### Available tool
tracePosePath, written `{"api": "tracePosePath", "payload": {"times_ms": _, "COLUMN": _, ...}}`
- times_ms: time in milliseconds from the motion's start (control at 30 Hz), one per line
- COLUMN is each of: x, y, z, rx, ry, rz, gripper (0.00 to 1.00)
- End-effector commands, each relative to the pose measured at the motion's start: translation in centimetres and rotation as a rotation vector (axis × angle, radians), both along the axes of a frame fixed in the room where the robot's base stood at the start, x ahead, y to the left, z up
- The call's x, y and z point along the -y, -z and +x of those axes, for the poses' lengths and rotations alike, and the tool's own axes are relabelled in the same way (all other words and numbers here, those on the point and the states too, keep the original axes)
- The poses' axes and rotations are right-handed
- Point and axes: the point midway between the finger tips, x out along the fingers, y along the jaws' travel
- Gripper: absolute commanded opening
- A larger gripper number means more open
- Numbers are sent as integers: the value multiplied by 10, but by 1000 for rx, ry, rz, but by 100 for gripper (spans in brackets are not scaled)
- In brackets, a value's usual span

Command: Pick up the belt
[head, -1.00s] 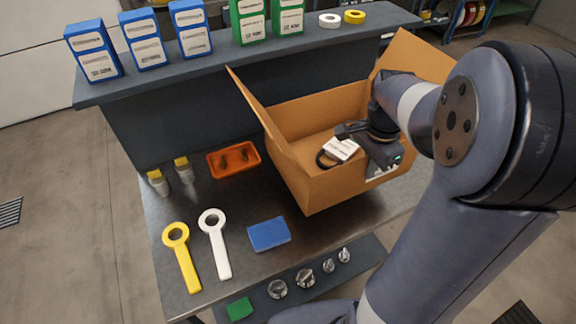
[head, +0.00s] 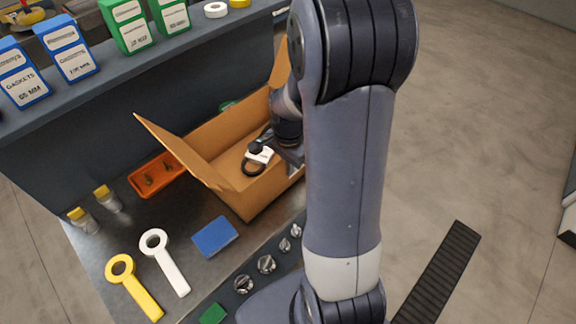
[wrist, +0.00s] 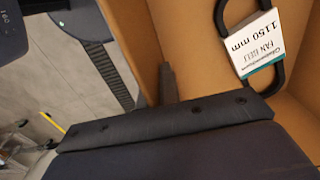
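The belt (head: 262,155) is a black loop with a white paper sleeve, lying inside the open cardboard box (head: 212,170). My gripper (head: 268,141) is down in the box, right by the belt in the head view. In the wrist view the belt is at the upper right, apart from the dark gripper parts (wrist: 168,84). The fingertips are not clear in either view, so I cannot tell their opening.
Raised cardboard flaps and walls surround my gripper. An orange tray (head: 157,174), a blue block (head: 214,237), a white ring tool (head: 165,262) and a yellow ring tool (head: 134,287) lie on the bench. A shelf (head: 100,82) with boxes stands behind.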

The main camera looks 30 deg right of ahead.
Motion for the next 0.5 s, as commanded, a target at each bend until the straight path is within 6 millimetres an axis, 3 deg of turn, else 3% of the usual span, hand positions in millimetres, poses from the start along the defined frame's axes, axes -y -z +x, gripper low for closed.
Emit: {"api": "tracePosePath", "payload": {"times_ms": 500, "x": 0, "y": 11, "z": 1, "rx": 6, "ry": 0, "rz": -1, "gripper": 0}}
